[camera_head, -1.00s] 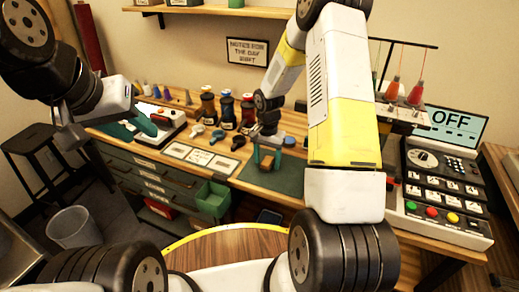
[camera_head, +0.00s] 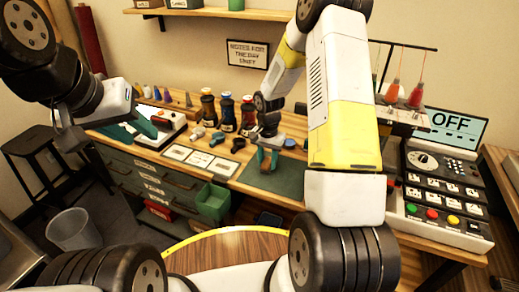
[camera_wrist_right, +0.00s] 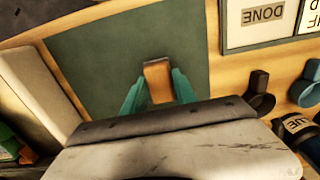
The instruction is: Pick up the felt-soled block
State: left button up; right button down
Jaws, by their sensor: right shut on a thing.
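The block (camera_wrist_right: 158,80), tan and brown, is between the teal fingertips of my right gripper (camera_wrist_right: 160,88) in the right wrist view. In the head view the right gripper (camera_head: 268,159) points down over the dark green mat (camera_head: 282,180), shut on the block. The block is small and partly hidden by the fingers there; I cannot tell whether it touches the mat. Its felt sole cannot be made out. My left gripper (camera_head: 143,128), with teal fingers apart, is open and empty near the left end of the table.
Several dark spools or bottles (camera_head: 228,114) stand behind the mat, with dark clips (camera_wrist_right: 257,92) beside it. White labelled cards (camera_head: 193,157) lie left of the mat. A green bin (camera_head: 213,201) hangs at the front edge. A control panel (camera_head: 440,190) stands at the right.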

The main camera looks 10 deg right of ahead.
aim_at(267, 161)
jog(key=shift+r, duration=0.5)
notch_tip(267, 161, up, 2)
jog(key=shift+r, duration=0.2)
jog(key=s+a+r, duration=0.1)
jog(key=s, duration=1.5)
